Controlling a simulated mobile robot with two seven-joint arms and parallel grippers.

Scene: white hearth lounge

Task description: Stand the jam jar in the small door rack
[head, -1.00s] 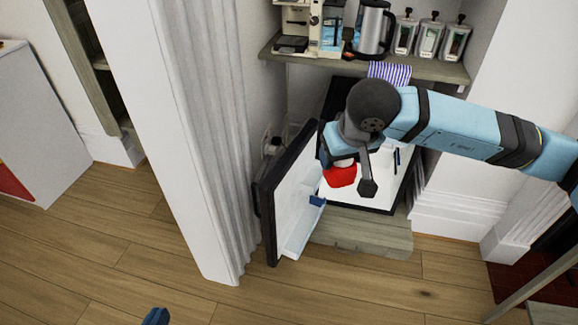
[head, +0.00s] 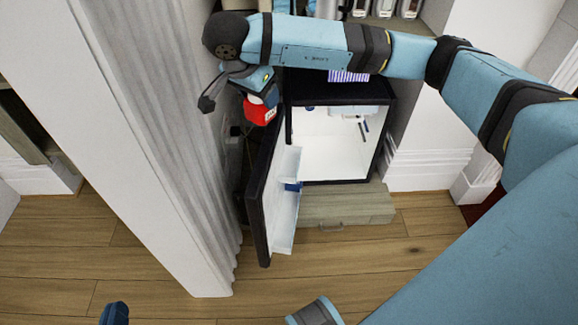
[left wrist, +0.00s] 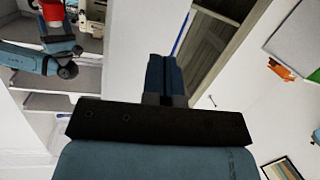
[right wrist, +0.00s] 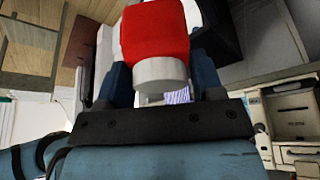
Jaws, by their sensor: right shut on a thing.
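The jam jar (head: 260,112) is red with a white lid. My right gripper (head: 262,95) is shut on it, and the jar hangs above the top of the open fridge door, left of the fridge. In the right wrist view the jar (right wrist: 155,35) sits between two dark blue fingers, its white lid toward the palm. The open fridge door (head: 262,205) carries a pale rack (head: 286,215) on its inner side, with a small blue item (head: 292,187). My left gripper (left wrist: 165,78) is shut and empty; its tip shows low left in the head view (head: 113,313).
The fridge (head: 335,150) stands open, with a few small items high inside. A striped cloth (head: 348,76) lies above it. A fluted white pillar (head: 185,150) stands close left of the door. The wooden floor (head: 160,270) in front is clear.

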